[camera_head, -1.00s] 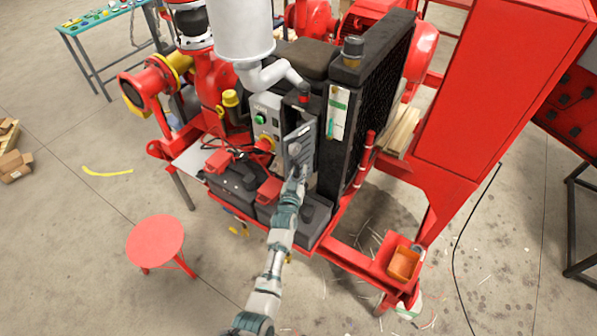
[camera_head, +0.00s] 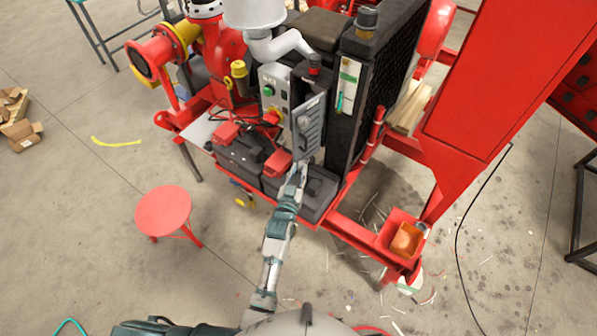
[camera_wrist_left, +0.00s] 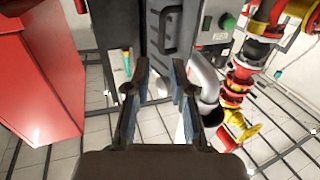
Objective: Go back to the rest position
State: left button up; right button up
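My left gripper (camera_head: 298,170) is in the middle of the head view, just below a grey louvred door panel (camera_head: 309,128) on the pump skid. In the left wrist view the gripper (camera_wrist_left: 160,70) has its two fingers apart with nothing held between them. The door panel (camera_wrist_left: 152,30), with its dark handle (camera_wrist_left: 170,28), stands ahead of the fingers. In the head view the panel stands at an angle beside the grey control box (camera_head: 273,92) with its green button. My right gripper is not in view.
Black batteries (camera_head: 240,160) with red caps sit on the skid's front ledge, left of my gripper. The radiator (camera_head: 372,95) stands to the right. A red stool (camera_head: 163,210) is on the floor at left. An orange container (camera_head: 405,238) sits on the right frame.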

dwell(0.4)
pick_arm(q)
jog(key=s+a+f+g+b, duration=0.1)
jog(key=s+f+g, duration=0.35)
jog(key=f, duration=0.85)
jog(key=s+a+f+m+g, duration=0.1)
jog(key=s+f, duration=0.6)
jog(key=f, duration=0.6)
jog(key=s+a+f+g+b, duration=0.1)
jog(key=s+f+g, duration=0.35)
jog(key=f, duration=0.85)
jog(key=s+a+f+g+y, duration=0.1)
jog(key=s+a+f, duration=0.4)
jog(key=s, duration=0.7)
jog(key=s+a+f+g+y, duration=0.1)
jog(key=s+a+f+g, duration=0.2)
jog(key=s, duration=1)
jog(key=s+a+f+g, duration=0.2)
jog(key=s+a+f, duration=0.6)
jog(key=s+f, duration=0.3)
jog(key=shift+s+f+g+y+b, duration=0.3)
jog(key=shift+s+g+y+b, duration=0.15)
jog(key=shift+s, duration=0.7)
